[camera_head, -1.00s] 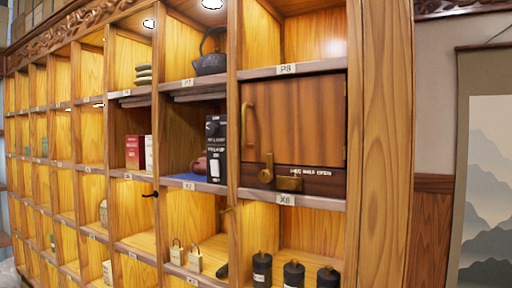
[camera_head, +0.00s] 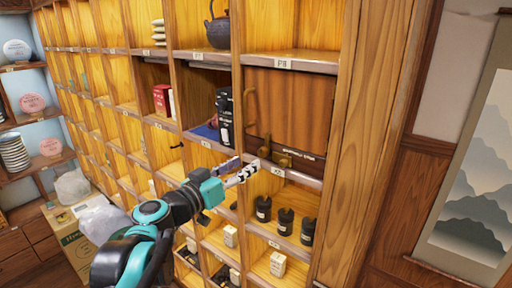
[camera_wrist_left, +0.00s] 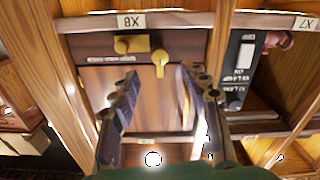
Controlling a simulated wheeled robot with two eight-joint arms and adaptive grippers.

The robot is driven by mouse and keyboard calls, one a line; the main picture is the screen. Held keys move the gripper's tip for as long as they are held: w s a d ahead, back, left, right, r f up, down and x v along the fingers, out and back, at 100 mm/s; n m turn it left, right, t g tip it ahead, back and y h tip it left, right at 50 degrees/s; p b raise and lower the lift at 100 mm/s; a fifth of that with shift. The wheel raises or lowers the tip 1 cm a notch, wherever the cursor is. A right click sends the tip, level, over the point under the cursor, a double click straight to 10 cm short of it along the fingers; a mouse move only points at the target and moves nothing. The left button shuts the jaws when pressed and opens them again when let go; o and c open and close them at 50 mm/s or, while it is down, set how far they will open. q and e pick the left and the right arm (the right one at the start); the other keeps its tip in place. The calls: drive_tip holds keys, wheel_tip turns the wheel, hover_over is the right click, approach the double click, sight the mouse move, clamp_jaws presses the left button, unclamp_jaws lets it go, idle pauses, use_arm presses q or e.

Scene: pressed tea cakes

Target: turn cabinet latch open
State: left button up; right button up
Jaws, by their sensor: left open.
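The small wooden cabinet door (camera_head: 290,105) is closed in its shelf compartment. Its brass latch (camera_head: 264,147) sits on the dark strip below the door, beside a brass block (camera_head: 281,158). In the left wrist view, which is upside down, the latch (camera_wrist_left: 160,63) appears ahead of and between my two fingers, with the brass block (camera_wrist_left: 132,44) beside it. My left gripper (camera_head: 241,168) is open and empty, just below and left of the latch in the head view. I see no clear contact. My right gripper is not in view.
A vertical brass handle (camera_head: 250,105) is on the door's left side. A black box (camera_head: 225,117) stands in the compartment to the left. Black canisters (camera_head: 285,221) stand on the shelf below. Wooden dividers and shelf edges border the latch area.

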sight(261, 154)
use_arm(q)
drive_tip(key=p+x, duration=0.1)
drive_tip(key=x, duration=0.6)
drive_tip(key=shift+f, duration=0.1)
clamp_jaws()
